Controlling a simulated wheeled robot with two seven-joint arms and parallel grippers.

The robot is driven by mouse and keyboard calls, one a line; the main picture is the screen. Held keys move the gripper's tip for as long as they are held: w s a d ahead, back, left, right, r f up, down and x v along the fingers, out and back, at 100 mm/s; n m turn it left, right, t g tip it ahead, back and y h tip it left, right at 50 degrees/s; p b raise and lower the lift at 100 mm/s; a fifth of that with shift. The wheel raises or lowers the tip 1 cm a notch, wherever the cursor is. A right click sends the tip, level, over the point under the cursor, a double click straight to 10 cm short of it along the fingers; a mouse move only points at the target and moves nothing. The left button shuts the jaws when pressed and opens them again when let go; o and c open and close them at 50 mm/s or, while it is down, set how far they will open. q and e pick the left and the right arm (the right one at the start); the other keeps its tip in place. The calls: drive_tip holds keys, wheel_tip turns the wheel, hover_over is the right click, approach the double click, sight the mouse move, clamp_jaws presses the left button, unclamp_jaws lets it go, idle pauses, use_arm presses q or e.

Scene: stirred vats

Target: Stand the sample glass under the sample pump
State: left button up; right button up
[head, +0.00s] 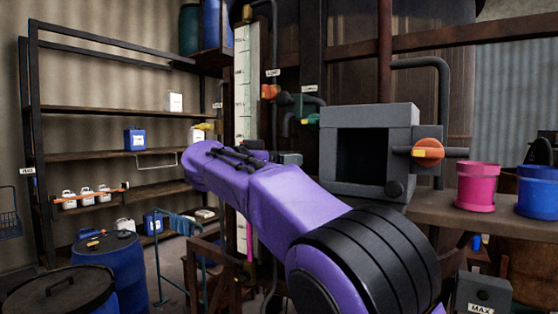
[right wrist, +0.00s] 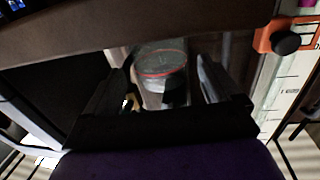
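In the right wrist view, a clear round glass (right wrist: 160,62) with a red-orange ring shows between and beyond the fingers of my right gripper (right wrist: 163,72). The fingers are apart, with a gap on each side of the glass, so the gripper is open. A dark patch shows at the glass's lower part. In the head view my purple right arm reaches across the middle, and its fingers and the glass are hidden there. I cannot tell which fitting is the sample pump. My left gripper is in neither view.
A grey open-fronted box (head: 335,190) with an orange valve (head: 428,152) stands right of the arm. A tall white scale (head: 243,85) rises behind it. Pink (head: 477,187) and blue (head: 538,190) pots stand on the right bench. Shelves (head: 100,110) and blue drums (head: 115,265) are left.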

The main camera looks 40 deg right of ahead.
drive_tip(key=shift+a+f, duration=0.1)
drive_tip(key=shift+f, duration=0.05)
drive_tip(key=s+a+b, duration=0.1)
drive_tip(key=a+b, duration=0.2)
drive_tip(key=a, duration=0.8)
drive_tip(key=shift+s+a+r, duration=0.1)
drive_tip(key=shift+a+r, duration=0.05)
drive_tip(key=shift+r, duration=0.05)
